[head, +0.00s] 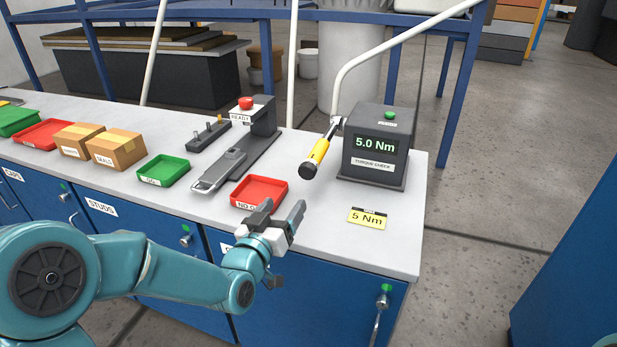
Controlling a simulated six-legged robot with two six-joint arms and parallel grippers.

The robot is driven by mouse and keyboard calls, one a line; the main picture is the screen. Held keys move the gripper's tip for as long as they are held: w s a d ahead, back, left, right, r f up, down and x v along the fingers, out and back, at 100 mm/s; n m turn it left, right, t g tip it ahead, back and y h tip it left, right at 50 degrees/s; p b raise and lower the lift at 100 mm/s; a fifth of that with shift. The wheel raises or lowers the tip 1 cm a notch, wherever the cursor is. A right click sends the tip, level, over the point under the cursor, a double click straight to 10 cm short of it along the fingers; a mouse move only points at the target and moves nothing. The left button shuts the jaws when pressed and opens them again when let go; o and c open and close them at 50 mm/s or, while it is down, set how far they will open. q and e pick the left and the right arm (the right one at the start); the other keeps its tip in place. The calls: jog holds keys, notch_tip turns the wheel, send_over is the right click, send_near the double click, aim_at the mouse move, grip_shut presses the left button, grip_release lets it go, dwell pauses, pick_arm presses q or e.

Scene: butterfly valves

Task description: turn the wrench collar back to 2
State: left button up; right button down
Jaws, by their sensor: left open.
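The torque wrench (318,155), with a yellow collar and a black end, sticks out toward me from the torque check box (375,150). The box display reads 5.0 Nm. A yellow card (367,218) marked 5 Nm lies on the bench in front of the box. The numbers on the collar are too small to read. My left gripper (286,214) is open and empty over the front edge of the bench, beside the red tray, below and left of the wrench and apart from it. My right gripper is not in view.
A red NO GO tray (259,192) and a green GO tray (163,171) sit on the bench (330,240). A grey fixture (255,140) with a red button stands behind them. Cardboard boxes (115,147) are at left. The bench's front right corner is clear.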

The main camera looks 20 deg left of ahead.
aim_at(305, 172)
pick_arm(q)
jog(key=w+p, duration=0.1)
jog(key=w, duration=0.4)
jog(key=w+p, duration=0.1)
jog(key=w, duration=0.4)
jog(key=w+p, duration=0.1)
jog(key=w, duration=0.4)
jog(key=shift+d, duration=0.3)
jog(key=shift+s+r, duration=0.1)
jog(key=shift+a, duration=0.1)
